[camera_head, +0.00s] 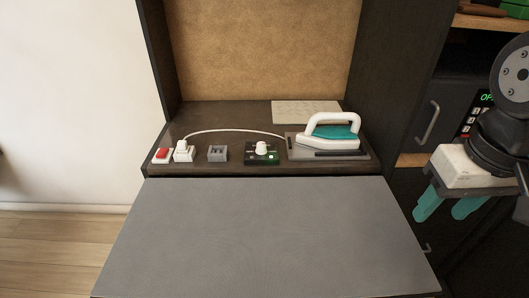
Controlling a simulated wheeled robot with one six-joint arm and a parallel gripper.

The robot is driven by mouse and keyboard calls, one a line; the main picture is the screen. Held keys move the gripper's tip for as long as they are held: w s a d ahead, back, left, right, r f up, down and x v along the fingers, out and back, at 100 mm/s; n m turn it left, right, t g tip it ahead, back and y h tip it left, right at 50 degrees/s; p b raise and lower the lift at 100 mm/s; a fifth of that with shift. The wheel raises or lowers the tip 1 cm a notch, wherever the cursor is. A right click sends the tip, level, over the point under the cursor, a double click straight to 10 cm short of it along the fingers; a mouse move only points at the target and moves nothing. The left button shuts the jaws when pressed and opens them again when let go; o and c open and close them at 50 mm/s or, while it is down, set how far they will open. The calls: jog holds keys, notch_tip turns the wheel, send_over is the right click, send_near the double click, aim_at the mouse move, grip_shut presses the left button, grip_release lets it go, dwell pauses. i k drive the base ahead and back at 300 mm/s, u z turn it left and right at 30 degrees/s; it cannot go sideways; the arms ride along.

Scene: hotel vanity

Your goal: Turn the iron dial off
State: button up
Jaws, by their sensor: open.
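The iron dial is a white round knob (262,149) on a small dark control box (250,159) on the vanity counter. A small light patch and a green area show on the box; the dial's exact setting is too small to tell. The white and teal iron (331,135) rests on a grey plate (363,155) just right of the box. My gripper (447,210), with teal fingers, is at the right side of the view, open and empty, pointing down. It is well to the right of the dial and apart from everything on the counter.
A white cord (232,131) runs from a white plug (183,148) towards the iron. A red switch (162,154) and a grey socket block (217,153) stand left of the box. A grey board (265,235) extends in front, clear. A dark safe (447,108) is at right.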

aim_at(261, 150)
jog(key=k, duration=1)
jog(key=u, duration=1.8)
jog(key=i, duration=1)
jog(key=z, duration=1.85)
jog(key=i, duration=0.5)
jog(key=u, duration=0.05)
